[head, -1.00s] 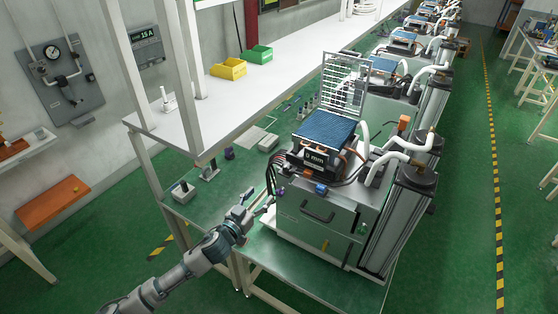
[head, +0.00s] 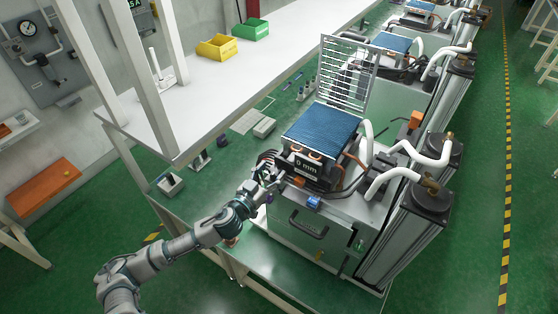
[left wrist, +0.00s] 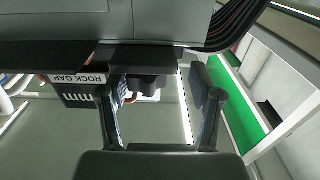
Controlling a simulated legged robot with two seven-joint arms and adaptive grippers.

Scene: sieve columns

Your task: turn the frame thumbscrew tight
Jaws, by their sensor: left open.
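My left gripper (head: 266,178) is at the front left corner of the nearest machine (head: 290,238), beside its black cables. In the left wrist view the two fingers of the gripper (left wrist: 158,112) are spread wide apart, with nothing clamped between them. A dark stepped knob-like part (left wrist: 148,84) sticks out from the machine's dark edge, between and beyond the fingers. I cannot tell for sure that it is the frame thumbscrew. In the head view the gripper and cables hide this spot. My right gripper is in neither view.
A blue sieve deck (head: 322,132) tops the machine, with a raised wire grid (head: 347,77) behind. A white shelf (head: 200,95) with yellow (head: 217,47) and green (head: 251,29) bins overhangs the bench at left.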

